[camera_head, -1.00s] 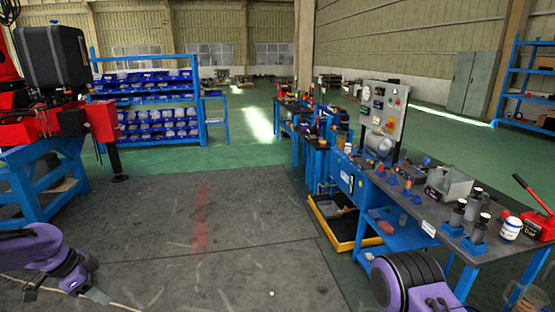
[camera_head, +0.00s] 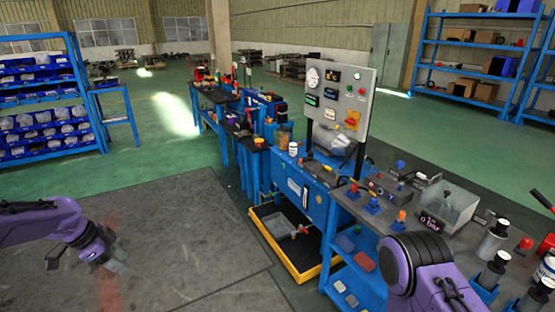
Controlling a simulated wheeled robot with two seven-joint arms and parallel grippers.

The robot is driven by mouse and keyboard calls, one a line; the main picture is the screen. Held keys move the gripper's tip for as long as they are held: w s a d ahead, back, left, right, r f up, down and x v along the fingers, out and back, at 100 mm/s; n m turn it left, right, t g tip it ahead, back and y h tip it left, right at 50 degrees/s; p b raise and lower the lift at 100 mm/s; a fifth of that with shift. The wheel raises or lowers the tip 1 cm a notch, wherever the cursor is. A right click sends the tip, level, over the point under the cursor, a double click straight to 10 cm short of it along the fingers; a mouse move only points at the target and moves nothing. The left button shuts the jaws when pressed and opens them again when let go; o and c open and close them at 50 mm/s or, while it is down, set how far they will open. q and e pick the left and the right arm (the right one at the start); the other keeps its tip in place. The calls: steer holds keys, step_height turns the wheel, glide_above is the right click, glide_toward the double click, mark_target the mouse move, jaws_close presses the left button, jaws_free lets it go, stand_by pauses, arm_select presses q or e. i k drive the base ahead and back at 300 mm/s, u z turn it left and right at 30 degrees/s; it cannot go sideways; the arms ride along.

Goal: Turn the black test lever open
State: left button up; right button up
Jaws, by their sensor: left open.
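The test bench (camera_head: 352,205) stands at the right, with an upright grey panel (camera_head: 340,98) of gauges, displays and buttons behind it. Small valves with blue, red and orange knobs stand on its top. Dark parts show on the bench, but I cannot tell which is the black test lever. My left gripper (camera_head: 88,262) is open and empty over the dark floor mat, well left of the bench. My right arm (camera_head: 425,270) covers part of the bench's front; its gripper is out of view.
A yellow-edged tray (camera_head: 297,275) lies low beside the bench. Blue shelves with bins (camera_head: 40,125) stand at the left. Black cylinders (camera_head: 493,240) and a red-handled tool (camera_head: 541,200) are at the right. The floor mat (camera_head: 190,240) is mostly clear.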

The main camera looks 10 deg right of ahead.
mark_target(498, 216)
steer(key=z, duration=0.4)
steer(key=i, duration=1.1)
steer(key=z, duration=1.3)
steer(key=i, duration=0.8)
steer(key=z, duration=1.25)
steer(key=i, duration=0.3)
steer(key=z, duration=0.2)
